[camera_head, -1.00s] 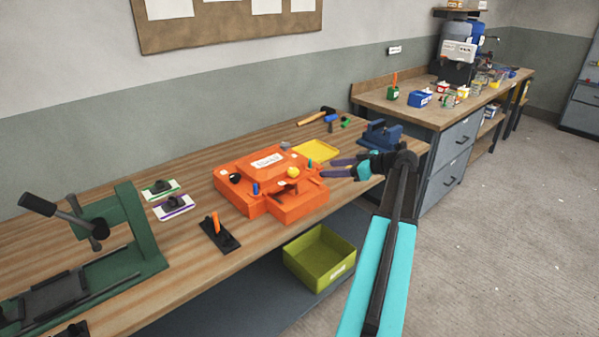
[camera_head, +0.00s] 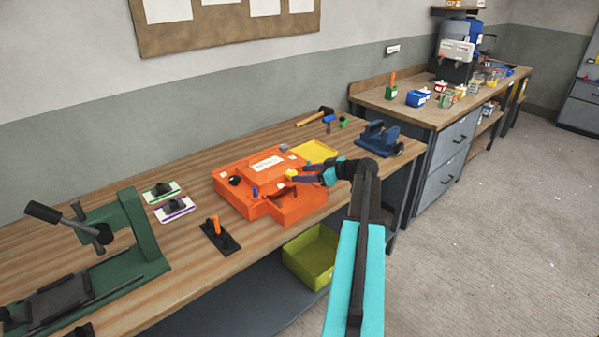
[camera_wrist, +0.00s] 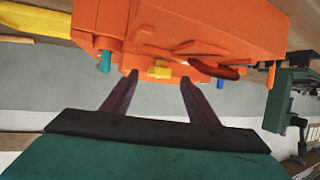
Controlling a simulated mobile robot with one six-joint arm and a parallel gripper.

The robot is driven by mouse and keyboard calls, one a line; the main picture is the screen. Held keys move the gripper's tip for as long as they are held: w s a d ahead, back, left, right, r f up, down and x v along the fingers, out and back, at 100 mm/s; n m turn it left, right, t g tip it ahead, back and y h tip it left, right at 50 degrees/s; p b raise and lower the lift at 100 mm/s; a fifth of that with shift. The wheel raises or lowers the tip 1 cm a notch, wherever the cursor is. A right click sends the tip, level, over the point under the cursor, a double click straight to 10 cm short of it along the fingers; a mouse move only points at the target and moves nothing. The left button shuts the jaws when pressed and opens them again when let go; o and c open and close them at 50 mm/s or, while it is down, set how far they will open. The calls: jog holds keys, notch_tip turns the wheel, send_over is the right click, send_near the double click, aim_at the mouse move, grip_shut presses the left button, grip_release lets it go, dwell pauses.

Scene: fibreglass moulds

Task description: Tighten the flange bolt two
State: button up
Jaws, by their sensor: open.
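The orange mould (camera_head: 235,165) sits on the wooden bench with a white label on top. Along its flange in the wrist view are a teal bolt (camera_wrist: 105,62), a yellow bolt (camera_wrist: 159,69) and a blue bolt (camera_wrist: 220,84). No numbers on the bolts are readable. My gripper (camera_wrist: 159,79) is open, with the yellow bolt in line with the gap between its fingertips; contact cannot be told. In the head view my gripper (camera_head: 293,174) reaches in from the right at the yellow bolt (camera_head: 291,173). The blue bolt (camera_head: 254,191) is clear of it; the teal bolt is not discernible there.
A yellow tray (camera_head: 318,150) and a blue vise (camera_head: 378,138) are behind and right of the mould. A black stand with an orange handle (camera_head: 216,228) is at its front left. A green press (camera_head: 140,235) stands at left. A green bin (camera_head: 310,256) is below the bench.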

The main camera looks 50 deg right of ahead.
jog(key=shift+x, duration=1.15)
jog(key=c, duration=1.1)
jog(key=shift+a+f+m+h+b, duration=0.15)
jog(key=shift+a+m+h+b, duration=0.2)
jog(key=shift+b, duration=0.4)
jog(key=shift+m+h+b, duration=0.25)
jog(key=shift+h+b, duration=0.1)
jog(key=shift+b, duration=0.05)
jog(key=m+h+b, duration=0.1)
jog(key=b, duration=0.1)
jog(key=a+m+h+b, duration=0.1)
jog(key=h+b, duration=0.1)
jog(key=shift+s+m+t, duration=0.1)
jog(key=shift+m+t, duration=0.2)
jog(key=shift+m, duration=0.1)
jog(key=shift+a+r+m+h+b, duration=0.1)
jog(key=shift+m+h+b, duration=0.1)
jog(key=shift+m+h, duration=0.4)
jog(key=shift+a+r+m+h+b, duration=0.1)
jog(key=shift+a+m+h+b, duration=0.1)
jog(key=shift+m+h, duration=0.35)
jog(key=shift+w+a+m+g+h+p, duration=0.15)
jog(key=shift+m+g+h+p, duration=0.3)
jog(key=shift+h, duration=0.5)
jog(key=shift+w+m+g+h, duration=0.1)
jog(key=shift+m+g+h, duration=0.2)
jog(key=shift+m, duration=0.1)
